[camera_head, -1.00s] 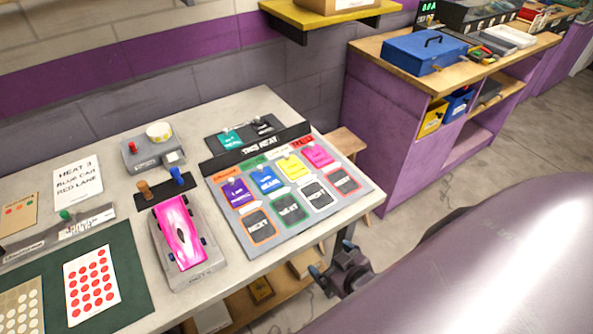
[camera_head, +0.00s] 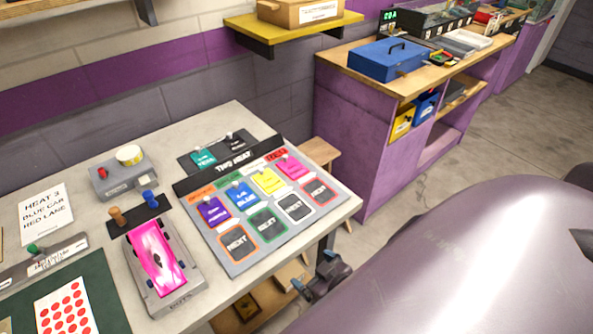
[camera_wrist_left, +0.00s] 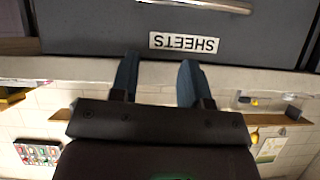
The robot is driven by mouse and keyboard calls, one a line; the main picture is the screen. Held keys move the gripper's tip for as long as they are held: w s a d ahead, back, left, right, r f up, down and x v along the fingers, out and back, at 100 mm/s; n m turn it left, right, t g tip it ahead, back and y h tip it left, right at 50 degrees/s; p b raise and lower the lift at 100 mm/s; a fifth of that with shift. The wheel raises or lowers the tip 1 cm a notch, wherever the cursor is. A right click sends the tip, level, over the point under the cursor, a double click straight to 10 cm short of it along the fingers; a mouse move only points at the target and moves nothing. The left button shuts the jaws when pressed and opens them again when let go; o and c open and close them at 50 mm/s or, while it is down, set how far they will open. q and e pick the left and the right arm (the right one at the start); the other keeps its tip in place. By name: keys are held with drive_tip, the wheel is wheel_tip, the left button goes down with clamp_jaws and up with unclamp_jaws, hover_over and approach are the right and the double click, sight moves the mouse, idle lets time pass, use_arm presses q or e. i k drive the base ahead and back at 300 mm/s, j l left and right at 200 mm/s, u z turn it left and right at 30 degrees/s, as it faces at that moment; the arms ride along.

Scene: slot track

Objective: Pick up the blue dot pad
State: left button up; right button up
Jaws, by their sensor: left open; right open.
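I cannot make out a blue dot pad in either view. A sheet of red dots (camera_head: 66,308) lies on a dark green mat (camera_head: 108,290) at the lower left of the head view, cut off by the frame. My right gripper (camera_head: 312,271) is open and empty beside the table's front right edge, below the top. My left gripper (camera_wrist_left: 157,80) is open and empty in the left wrist view, its two blue-grey fingers pointing toward a grey drawer front labelled SHEETS (camera_wrist_left: 184,42), seen upside down. The left gripper is not in the head view.
A pink car (camera_head: 159,257) sits on a grey stand. A heat board (camera_head: 262,258) with coloured cards fills the table's right side. A grey box with a red button (camera_head: 122,177) stands behind. A purple cabinet (camera_head: 350,150) is beyond; floor at right is open.

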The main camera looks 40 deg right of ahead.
sight(148, 195)
drive_tip(key=j, duration=0.5)
drive_tip(key=k+j, duration=0.15)
drive_tip(key=j, duration=0.85)
drive_tip(key=k, duration=0.05)
